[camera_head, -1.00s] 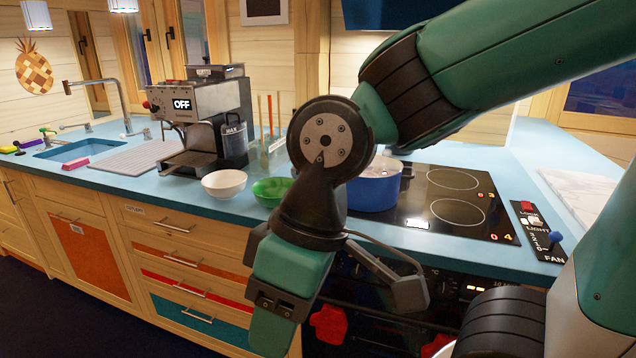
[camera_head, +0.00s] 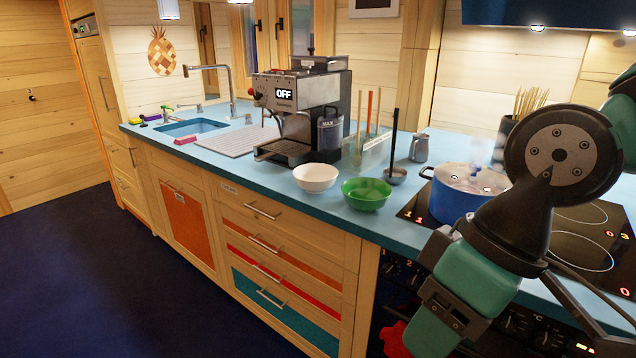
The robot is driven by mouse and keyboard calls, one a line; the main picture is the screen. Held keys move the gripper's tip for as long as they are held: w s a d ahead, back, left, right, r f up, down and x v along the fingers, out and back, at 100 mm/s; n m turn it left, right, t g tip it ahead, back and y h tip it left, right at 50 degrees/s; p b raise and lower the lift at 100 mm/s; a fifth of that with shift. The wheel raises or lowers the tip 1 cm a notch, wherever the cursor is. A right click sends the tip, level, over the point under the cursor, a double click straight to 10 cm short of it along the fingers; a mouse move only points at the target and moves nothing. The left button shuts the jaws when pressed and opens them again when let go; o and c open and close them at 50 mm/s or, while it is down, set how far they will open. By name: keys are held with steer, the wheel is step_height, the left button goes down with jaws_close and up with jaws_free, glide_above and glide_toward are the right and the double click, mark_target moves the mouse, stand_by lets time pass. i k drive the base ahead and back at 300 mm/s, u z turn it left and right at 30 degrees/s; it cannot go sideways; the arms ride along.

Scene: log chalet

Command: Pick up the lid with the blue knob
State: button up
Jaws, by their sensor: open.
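A blue pot (camera_head: 452,201) stands on the black cooktop at the right. A clear, pale lid (camera_head: 470,176) seems to lie on it, with steam above. A small knob shows near the lid's top, but I cannot tell its colour. My gripper (camera_head: 520,335) is in front of the counter at the lower right, nearer to me than the pot. It is open, and part of it runs off the bottom edge. My arm hides the pot's right side. I see no other lid.
A white bowl (camera_head: 315,178), a green bowl (camera_head: 366,195) and a ladle rest (camera_head: 396,176) stand left of the pot. A coffee machine (camera_head: 300,105) is further left. The dark floor (camera_head: 90,270) is clear at the left.

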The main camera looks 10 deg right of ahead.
mark_target(474, 173)
steer(key=z, duration=0.75)
steer(key=k, duration=0.45)
steer(key=u, duration=1.15)
steer(key=i, duration=1.35)
steer(key=z, duration=0.55)
steer(key=i, duration=0.55)
steer(key=z, duration=0.55)
